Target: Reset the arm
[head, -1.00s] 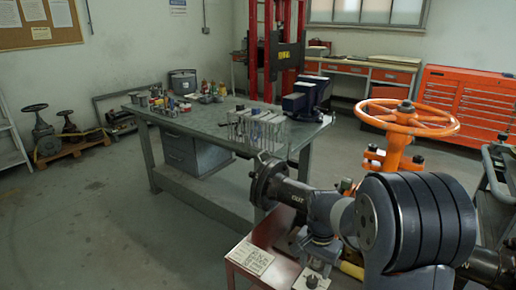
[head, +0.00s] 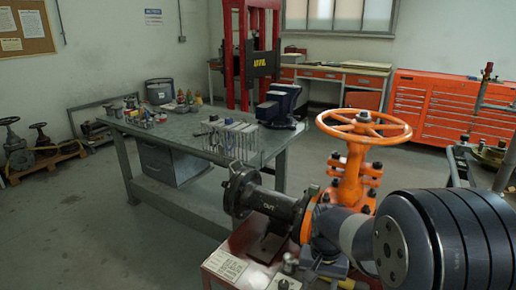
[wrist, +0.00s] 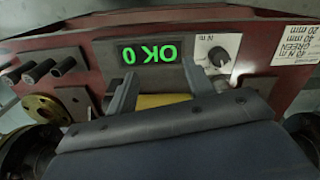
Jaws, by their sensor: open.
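The orange handwheel (head: 363,125) sits on top of the orange gate valve (head: 352,178) in the head view, with a dark flanged pipe (head: 270,203) beside it. My arm (head: 455,240) fills the lower right of the head view and covers part of the valve's right side. My gripper (wrist: 158,85) shows in the wrist view with its two grey fingers apart. A yellow piece (wrist: 160,101) shows between them; I cannot tell what it belongs to. Beyond the fingers is a dark red panel (wrist: 97,52) with a green display (wrist: 150,53), seen upside down.
A knob (wrist: 218,57) and a white label (wrist: 297,45) are on the panel's right. A green workbench (head: 190,128) with tools and a vise (head: 280,103) stands behind the valve. An orange tool chest (head: 430,105) is at the back right.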

